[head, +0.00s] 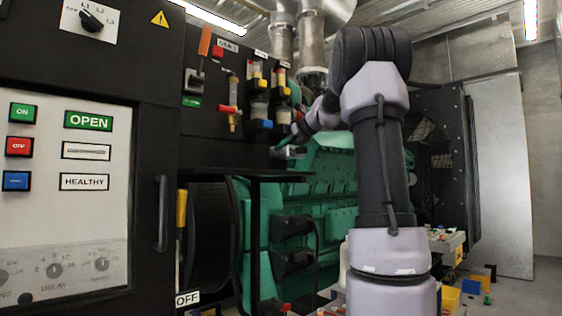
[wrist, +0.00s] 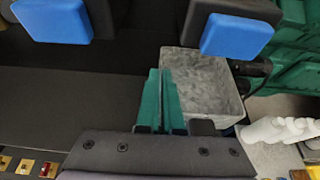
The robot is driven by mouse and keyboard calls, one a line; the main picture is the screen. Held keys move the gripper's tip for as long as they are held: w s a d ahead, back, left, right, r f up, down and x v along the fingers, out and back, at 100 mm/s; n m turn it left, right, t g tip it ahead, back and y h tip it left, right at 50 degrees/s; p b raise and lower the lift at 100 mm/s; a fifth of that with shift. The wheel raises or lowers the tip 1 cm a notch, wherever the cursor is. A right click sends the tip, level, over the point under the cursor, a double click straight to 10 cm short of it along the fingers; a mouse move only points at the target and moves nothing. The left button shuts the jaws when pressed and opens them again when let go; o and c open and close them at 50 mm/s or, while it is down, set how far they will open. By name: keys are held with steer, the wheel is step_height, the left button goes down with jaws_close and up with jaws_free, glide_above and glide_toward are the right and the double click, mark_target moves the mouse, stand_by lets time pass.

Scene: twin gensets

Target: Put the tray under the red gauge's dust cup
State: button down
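The grey, open-topped tray (wrist: 222,95) is in the middle of the wrist view. My gripper (wrist: 162,98) has its teal fingers close together, one on each side of the tray's left wall, which it appears to pinch. Two blue dust cups show above: a left one (wrist: 52,20) and a right one (wrist: 238,34) that overlaps the tray's upper right part in the picture. In the head view the blue-bottomed units hang side by side, left (head: 262,124) and right (head: 283,129). My gripper (head: 288,151) is just below the right one, partly hidden.
A black shelf-like surface (wrist: 70,95) lies left of the tray. A dark control cabinet (head: 155,130) stands at left.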

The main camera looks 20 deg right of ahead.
mark_target(283, 156)
step_height(283, 156, down, 4)
steer(key=shift+w+a+f, duration=0.1)
steer(key=shift+w+f, duration=0.1)
steer(key=shift+f, duration=0.25)
steer(key=shift+f, duration=0.2)
steer(key=c, duration=1.1)
jaws_free()
steer(key=shift+r, duration=0.1)
